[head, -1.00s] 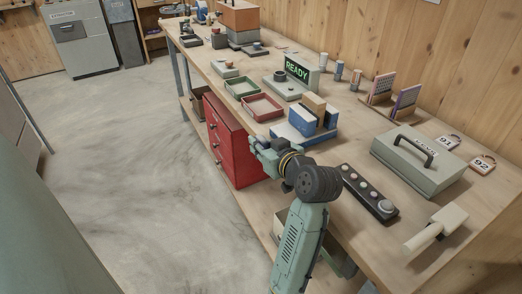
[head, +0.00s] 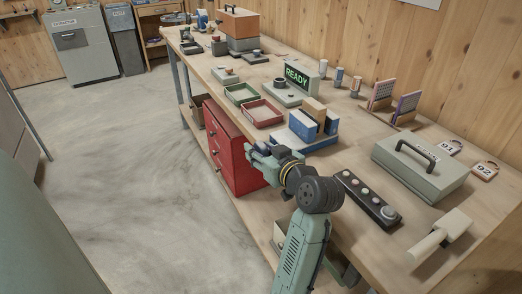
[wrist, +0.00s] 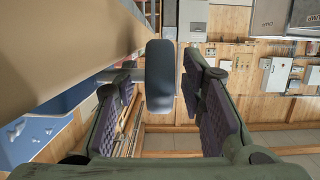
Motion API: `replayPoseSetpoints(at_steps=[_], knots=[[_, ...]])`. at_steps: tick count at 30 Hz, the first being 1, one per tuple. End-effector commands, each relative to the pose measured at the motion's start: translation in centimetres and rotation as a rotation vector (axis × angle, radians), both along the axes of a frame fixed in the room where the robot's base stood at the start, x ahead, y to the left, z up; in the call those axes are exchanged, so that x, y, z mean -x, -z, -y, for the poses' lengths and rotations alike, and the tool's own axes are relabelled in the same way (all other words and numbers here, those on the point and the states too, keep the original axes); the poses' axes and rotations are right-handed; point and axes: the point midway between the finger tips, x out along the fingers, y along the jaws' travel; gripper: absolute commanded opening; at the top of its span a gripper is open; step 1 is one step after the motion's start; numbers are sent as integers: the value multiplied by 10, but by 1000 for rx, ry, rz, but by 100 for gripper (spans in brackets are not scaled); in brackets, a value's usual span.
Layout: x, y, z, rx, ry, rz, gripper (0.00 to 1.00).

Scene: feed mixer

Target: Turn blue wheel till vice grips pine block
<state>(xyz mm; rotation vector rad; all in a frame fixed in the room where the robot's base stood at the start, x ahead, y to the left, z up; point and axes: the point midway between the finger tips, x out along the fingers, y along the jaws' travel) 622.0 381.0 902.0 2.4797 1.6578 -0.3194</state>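The blue vice (head: 304,129) stands at the bench's front edge, with the pale pine block (head: 315,106) upright between its jaws. Whether the jaws touch the block cannot be told. In the wrist view the vice's blue body (wrist: 35,130) shows at the lower left. A dark blue-grey rounded wheel (wrist: 160,75) stands between my fingers, seen edge on. My gripper (wrist: 165,115) is open around it, with gaps visible on both sides. In the head view my gripper (head: 258,156) is beside the vice at the bench edge, and the wheel is not clearly seen there.
A red drawer unit (head: 225,145) stands below the bench edge, left of my gripper. Green (head: 240,94) and red (head: 262,113) trays lie behind the vice. A black button strip (head: 368,200) and a grey lidded box (head: 420,168) are to the right. The floor at left is clear.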

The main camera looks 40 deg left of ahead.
Motion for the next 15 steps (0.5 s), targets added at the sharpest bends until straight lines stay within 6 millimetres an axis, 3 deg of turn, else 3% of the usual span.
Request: replayPoseSetpoints(at_steps=[5, 15], knots=[[5, -4, 17, 1, 5, 2, 37], [33, -24, 86, 0, 7, 3, 37]])
